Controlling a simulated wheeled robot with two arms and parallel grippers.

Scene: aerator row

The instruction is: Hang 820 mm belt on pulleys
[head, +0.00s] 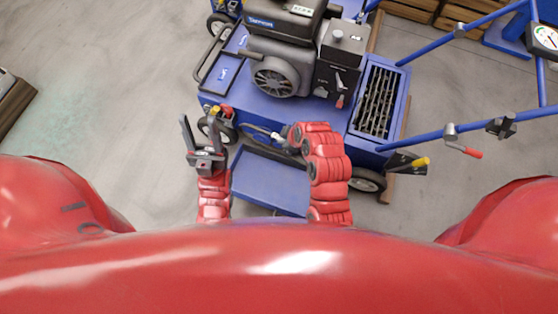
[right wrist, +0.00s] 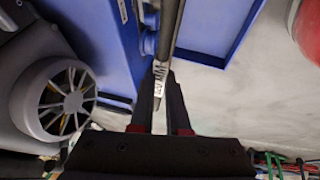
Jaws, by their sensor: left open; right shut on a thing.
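My right gripper (head: 284,139) is low at the near side of the blue aerator (head: 232,77). In the right wrist view my right gripper (right wrist: 160,82) is shut on a dark belt (right wrist: 168,40), which runs up out of that picture. A white printed label on the belt shows at the fingertips; I cannot read it surely. My left gripper (head: 200,125) is open and empty, left of the right one, with its fingers pointing away from me.
The engine with its round fan cover (head: 275,77) sits on the aerator; the cover also shows in the wrist view (right wrist: 64,97). A blue tray-like panel (head: 265,180) juts out between my arms. Blue handle bars (head: 450,130) reach right.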

